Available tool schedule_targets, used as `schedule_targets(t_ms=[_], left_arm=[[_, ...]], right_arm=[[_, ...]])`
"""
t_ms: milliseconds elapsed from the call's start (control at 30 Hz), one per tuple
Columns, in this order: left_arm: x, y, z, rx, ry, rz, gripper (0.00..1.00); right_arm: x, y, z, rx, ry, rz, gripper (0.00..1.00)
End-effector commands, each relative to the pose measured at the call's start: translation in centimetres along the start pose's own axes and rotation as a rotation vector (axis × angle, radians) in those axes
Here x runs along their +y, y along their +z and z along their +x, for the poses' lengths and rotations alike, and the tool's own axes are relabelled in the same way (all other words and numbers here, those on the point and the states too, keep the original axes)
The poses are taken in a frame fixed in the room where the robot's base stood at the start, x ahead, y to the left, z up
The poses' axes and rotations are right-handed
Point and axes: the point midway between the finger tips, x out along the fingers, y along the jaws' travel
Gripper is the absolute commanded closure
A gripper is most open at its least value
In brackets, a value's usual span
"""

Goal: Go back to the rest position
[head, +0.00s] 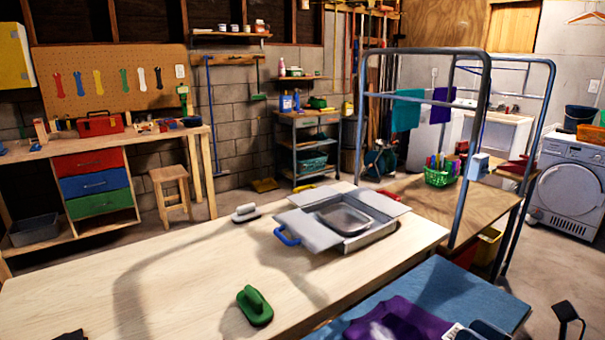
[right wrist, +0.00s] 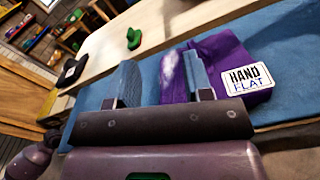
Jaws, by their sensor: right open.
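My right gripper (right wrist: 158,62) shows in the right wrist view with its two fingers well apart. It is open, and no object is held between the fingers. Beyond the fingers lie a blue mat (right wrist: 280,50) and a crumpled purple cloth (right wrist: 224,46). In the head view, dark parts at the lower right edge seem to belong to my right arm and are cut off by the frame. I cannot make out my left gripper.
The wooden table (head: 150,270) carries a green-handled brush (head: 255,306), a white-handled one (head: 246,213) and an open metal box (head: 345,222). The blue mat (head: 470,290) and purple cloth (head: 395,322) lie at its near right. A metal rack (head: 487,120) stands behind. Floor shows at right.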

Motion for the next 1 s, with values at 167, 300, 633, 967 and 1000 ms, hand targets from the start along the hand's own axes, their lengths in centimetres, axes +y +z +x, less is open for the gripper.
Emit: schedule_targets(t_ms=[167, 300, 633, 967, 1000], left_arm=[[0.0, 0.0, 0.0, 0.000, 0.000, 0.001, 0.57], [0.0, 0.0, 0.0, 0.000, 0.000, 0.001, 0.57], [0.0, 0.0, 0.0, 0.000, 0.000, 0.002, 0.57], [-0.1, 0.0, 0.0, 0.000, 0.000, 0.002, 0.57], [-0.1, 0.0, 0.0, 0.000, 0.000, 0.002, 0.57]], right_arm=[[0.9, 2.6, -1.3, -0.297, -0.007, 0.341, 0.53], [0.0, 3.7, -3.0, -0.509, -0.057, 0.626, 0.53], [-4.3, 0.1, -8.1, -0.917, -0.336, 1.327, 0.53], [-4.1, -11.3, -12.8, -1.137, -0.877, 1.979, 0.53], [-3.4, -12.7, -13.2, -1.143, -0.954, 2.043, 0.53]])
